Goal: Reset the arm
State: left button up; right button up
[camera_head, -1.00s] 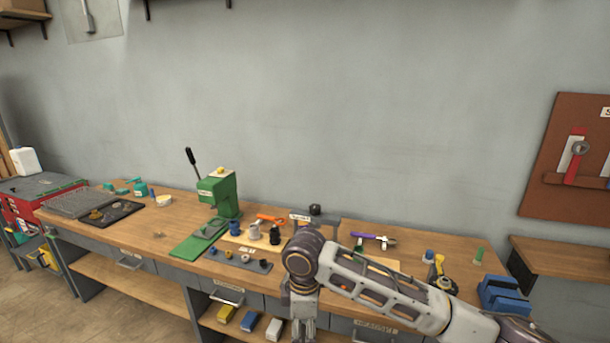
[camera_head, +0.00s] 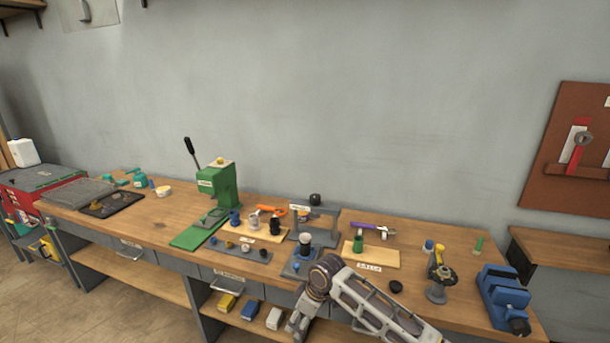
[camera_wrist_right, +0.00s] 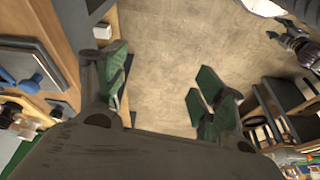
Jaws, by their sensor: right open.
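My right arm comes in from the lower right in the head view. Its gripper (camera_head: 298,325) hangs at the bottom of the picture, in front of the bench's front edge, and its fingertips are hard to make out there. In the right wrist view the two green-padded fingers (camera_wrist_right: 160,95) stand wide apart. Nothing is between them but the floor (camera_wrist_right: 165,50) further down. My left gripper is not in the head view.
The wooden bench (camera_head: 170,225) runs across the view. On it stand a green press (camera_head: 222,190), a grey fixture (camera_head: 303,265), a wooden board (camera_head: 375,252) and a blue vise (camera_head: 503,297). Yellow, blue and white blocks lie on the shelf below. Floor shows at lower left.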

jog(key=s+d+f+m+t, duration=0.1)
jog(key=s+d+f+m, duration=0.3)
jog(key=f, duration=0.8)
jog(key=s+d+f+m+h+b, duration=0.15)
jog(key=d+f, duration=0.45)
jog(key=f, duration=0.6)
jog(key=s+d+f+m+t, duration=0.1)
jog(key=s+d+f+m, duration=0.3)
jog(key=f, duration=0.8)
jog(key=s+d+f, duration=0.4)
jog(key=s+f, duration=0.2)
jog(key=s, duration=0.7)
jog(key=s+d+f+g+h, duration=0.1)
jog(key=s+d+f, duration=0.4)
jog(key=s, duration=0.9)
jog(key=s+d+f+g+h, duration=0.1)
jog(key=s+d+f, duration=0.3)
jog(key=s+f, duration=0.5)
jog(key=s+b, duration=0.1)
jog(key=s, duration=0.4)
jog(key=shift+s+d+m, duration=0.15)
jog(key=shift+d+m, duration=0.05)
jog(key=shift+m, duration=0.15)
